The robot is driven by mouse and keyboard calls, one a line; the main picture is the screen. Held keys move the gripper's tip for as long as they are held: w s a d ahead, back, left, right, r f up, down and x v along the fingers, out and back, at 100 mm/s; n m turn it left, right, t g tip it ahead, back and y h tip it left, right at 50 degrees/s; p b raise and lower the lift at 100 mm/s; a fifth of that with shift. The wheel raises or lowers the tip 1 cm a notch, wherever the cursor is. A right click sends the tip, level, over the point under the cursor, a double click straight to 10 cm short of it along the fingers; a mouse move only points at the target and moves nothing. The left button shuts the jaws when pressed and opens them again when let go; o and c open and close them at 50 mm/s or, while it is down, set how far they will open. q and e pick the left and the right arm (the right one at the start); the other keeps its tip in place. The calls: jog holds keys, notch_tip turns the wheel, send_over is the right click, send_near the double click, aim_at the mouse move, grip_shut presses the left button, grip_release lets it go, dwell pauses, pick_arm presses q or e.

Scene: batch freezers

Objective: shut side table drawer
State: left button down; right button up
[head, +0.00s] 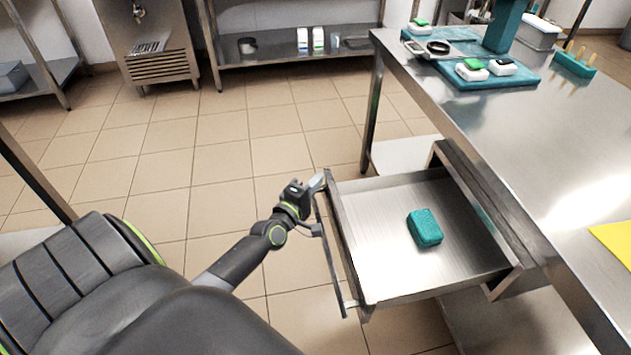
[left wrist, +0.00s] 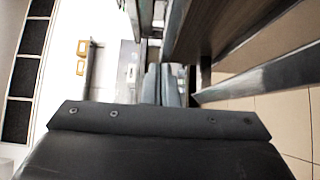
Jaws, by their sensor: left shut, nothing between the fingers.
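The side table drawer (head: 378,255) is pulled out from under the steel table at the right of the head view. A long bar handle (head: 331,265) runs along its front. A teal sponge-like block (head: 425,228) lies inside on the drawer floor. My left gripper (head: 318,183) is shut and empty at the far end of the drawer front, by the handle's far end. Whether it touches the drawer is unclear. The left wrist view shows the fingers (left wrist: 162,84) close together, near a dark surface. My right gripper is not in view.
The steel tabletop (head: 530,150) holds a teal tray with small boxes, and a yellow sheet (head: 612,242) lies at its right. A steel shelf (head: 290,52) stands at the back. The tiled floor (head: 180,170) left of the drawer is clear.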

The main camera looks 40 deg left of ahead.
pick_arm(q)
jog(key=shift+w+d, duration=0.1)
dwell(0.3)
jog(key=w+d, duration=0.3)
jog(key=w, duration=0.1)
jog(key=w+d, duration=0.7)
jog(key=w, duration=0.1)
jog(key=shift+w+d+p, duration=0.15)
jog(key=shift+d+p, duration=0.15)
jog(key=shift+p, duration=0.05)
jog(key=w+d+b, duration=0.1)
jog(key=w+d, duration=0.2)
jog(key=w, duration=0.1)
jog(key=w+d, duration=0.4)
jog(key=shift+w+d+b, duration=0.2)
jog(key=shift+w+b, duration=0.15)
jog(key=shift+w+d, duration=0.35)
jog(key=shift+w, duration=0.05)
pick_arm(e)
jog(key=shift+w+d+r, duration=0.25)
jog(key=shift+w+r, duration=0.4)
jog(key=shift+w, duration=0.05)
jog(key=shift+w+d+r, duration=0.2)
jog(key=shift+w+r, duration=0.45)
